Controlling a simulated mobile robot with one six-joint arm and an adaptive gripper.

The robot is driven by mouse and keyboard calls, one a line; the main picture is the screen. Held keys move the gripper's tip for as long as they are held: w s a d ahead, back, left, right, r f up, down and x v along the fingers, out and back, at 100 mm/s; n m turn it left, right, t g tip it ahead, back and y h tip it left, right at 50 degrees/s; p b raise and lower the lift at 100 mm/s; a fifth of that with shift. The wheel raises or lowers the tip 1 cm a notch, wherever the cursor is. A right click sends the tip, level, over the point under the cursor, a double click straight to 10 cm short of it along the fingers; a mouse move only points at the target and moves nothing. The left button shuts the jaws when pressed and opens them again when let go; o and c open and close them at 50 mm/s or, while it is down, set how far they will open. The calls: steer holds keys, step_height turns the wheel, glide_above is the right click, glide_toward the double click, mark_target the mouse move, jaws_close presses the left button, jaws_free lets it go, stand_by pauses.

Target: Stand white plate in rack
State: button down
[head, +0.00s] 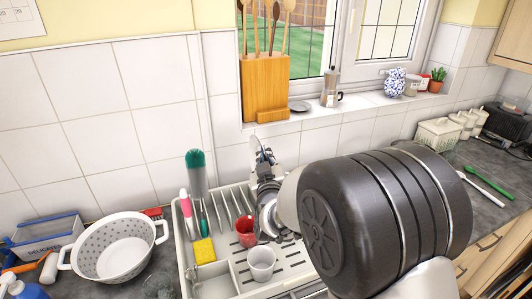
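The white rack (179,238) stands on the counter at the lower middle, with slots along its back part. A red cup (246,232) and a pale cup (261,262) stand in it. A green-topped brush, a pink-handled brush and a yellow sponge (204,251) are at its left side. My gripper (263,190) is over the rack's back right part, partly hidden by my own arm. Its fingers are too small and covered to tell whether they are open or hold anything. I cannot make out the white plate. My arm covers the area right of the rack.
A white colander (114,247) and a blue-and-white box (48,240) stand left of the rack. A wooden utensil block (265,85), a moka pot (330,88) and a patterned jar (395,82) stand on the window sill. White canisters (467,122) and a green utensil (488,182) are on the right counter.

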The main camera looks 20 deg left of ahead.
step_height(320, 180, down, 9)
steer(key=b, duration=0.3)
steer(key=shift+r, duration=0.2)
step_height(320, 180, down, 4)
steer(key=b, duration=0.4)
steer(key=shift+r, duration=0.25)
steer(key=c, duration=1.7)
jaws_free()
steer(key=shift+f, duration=0.15)
steer(key=v, duration=1.2)
